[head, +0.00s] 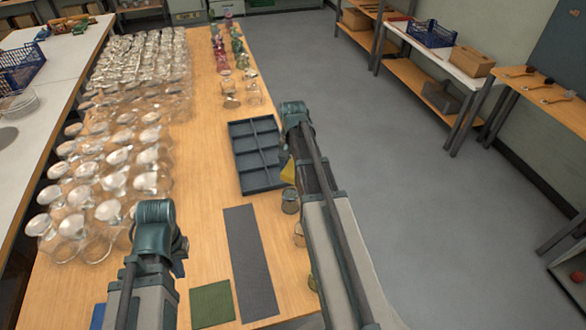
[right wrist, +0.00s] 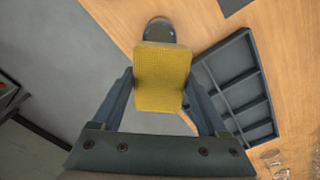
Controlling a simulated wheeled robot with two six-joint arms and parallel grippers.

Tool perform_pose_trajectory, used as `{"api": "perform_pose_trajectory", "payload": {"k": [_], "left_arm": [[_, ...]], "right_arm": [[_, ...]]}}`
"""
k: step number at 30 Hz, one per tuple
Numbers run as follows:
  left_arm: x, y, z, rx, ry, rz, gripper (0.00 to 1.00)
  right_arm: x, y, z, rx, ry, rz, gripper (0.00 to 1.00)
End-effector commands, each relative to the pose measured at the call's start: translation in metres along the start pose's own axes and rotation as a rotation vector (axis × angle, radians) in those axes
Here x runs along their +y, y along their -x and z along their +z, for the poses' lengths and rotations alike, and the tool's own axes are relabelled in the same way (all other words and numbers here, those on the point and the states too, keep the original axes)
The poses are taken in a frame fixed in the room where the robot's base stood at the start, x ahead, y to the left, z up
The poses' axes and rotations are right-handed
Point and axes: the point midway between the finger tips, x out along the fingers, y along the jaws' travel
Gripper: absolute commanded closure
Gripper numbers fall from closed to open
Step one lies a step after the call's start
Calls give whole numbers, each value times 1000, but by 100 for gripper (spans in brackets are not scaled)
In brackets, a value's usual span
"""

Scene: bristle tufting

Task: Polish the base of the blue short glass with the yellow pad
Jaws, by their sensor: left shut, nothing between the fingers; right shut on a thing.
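The yellow pad (right wrist: 162,78) is held between the fingers of my right gripper (right wrist: 160,82), which is shut on it. In the head view only a yellow sliver of the pad (head: 288,173) shows beside my right arm. A short dark glass (right wrist: 159,27) stands just beyond the pad in the right wrist view, partly covered by it. It also shows in the head view (head: 290,201), on the table beside my right arm; its tint looks grey-blue. I cannot tell whether pad and glass touch. My left gripper (head: 179,257) is shut and empty above the table, its fingers mostly hidden.
A dark compartment tray (head: 248,186) lies near the glass, with a grey mat (head: 250,262) and a green mat (head: 212,304) nearer me. Many clear glasses (head: 120,150) crowd the table's left side. Coloured glasses (head: 226,55) stand at the far end.

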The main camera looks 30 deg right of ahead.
Motion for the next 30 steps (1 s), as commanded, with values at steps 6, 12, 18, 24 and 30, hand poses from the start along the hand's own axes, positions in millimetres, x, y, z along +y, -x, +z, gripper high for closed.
{"api": "perform_pose_trajectory", "payload": {"k": [6,12,18,24,30], "left_arm": [[0,-1,0,0,0,0,100],[-1,7,0,0,0,0,100],[-2,26,2,0,0,0,100],[-3,30,2,0,0,0,100],[-3,29,2,0,0,0,100]], "right_arm": [[0,-1,0,0,0,0,68],[0,7,0,0,0,0,68],[0,26,0,0,0,0,68],[0,30,0,0,0,0,68],[0,29,0,0,0,0,68]]}}
